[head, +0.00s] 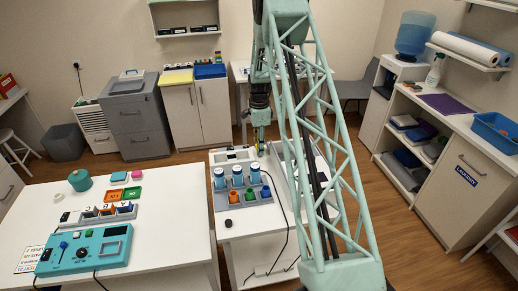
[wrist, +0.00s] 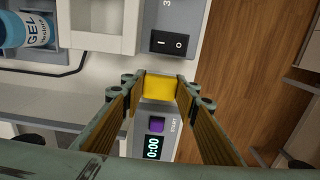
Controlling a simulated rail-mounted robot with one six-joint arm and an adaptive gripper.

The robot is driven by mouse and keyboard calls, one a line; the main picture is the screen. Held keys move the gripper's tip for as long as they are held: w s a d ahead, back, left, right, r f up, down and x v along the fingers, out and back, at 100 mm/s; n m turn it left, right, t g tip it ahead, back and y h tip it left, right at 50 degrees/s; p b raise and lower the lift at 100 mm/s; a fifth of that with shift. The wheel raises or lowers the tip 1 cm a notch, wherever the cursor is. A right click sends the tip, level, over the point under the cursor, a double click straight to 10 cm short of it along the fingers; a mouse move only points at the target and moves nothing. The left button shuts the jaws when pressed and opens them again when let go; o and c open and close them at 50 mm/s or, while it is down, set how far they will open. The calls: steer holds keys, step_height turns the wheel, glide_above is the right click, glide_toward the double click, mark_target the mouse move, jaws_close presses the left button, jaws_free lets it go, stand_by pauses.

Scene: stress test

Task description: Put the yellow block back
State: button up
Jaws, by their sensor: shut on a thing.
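The yellow block (wrist: 160,86) sits between the fingertips of my gripper (wrist: 160,92) in the wrist view, and the fingers are shut on it. Below it in that view is a grey device (wrist: 157,145) with a purple button and a display reading 0:00. In the head view my gripper (head: 261,138) points down over the far end of the middle table, and only a small bit of yellow shows there. Whether the block touches the surface under it cannot be told.
Gel jars (wrist: 28,30) stand at upper left of the wrist view. In the head view, a rack of blue jars (head: 237,176) stands nearby. A teal control box (head: 84,250) is on the left table (head: 170,240).

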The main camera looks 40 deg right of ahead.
steer(key=shift+f, duration=0.3)
steer(key=shift+f, duration=0.2)
steer(key=o, duration=0.9)
steer(key=shift+r, duration=0.15)
steer(key=shift+r+b, duration=0.35)
steer(key=shift+r, duration=5.65)
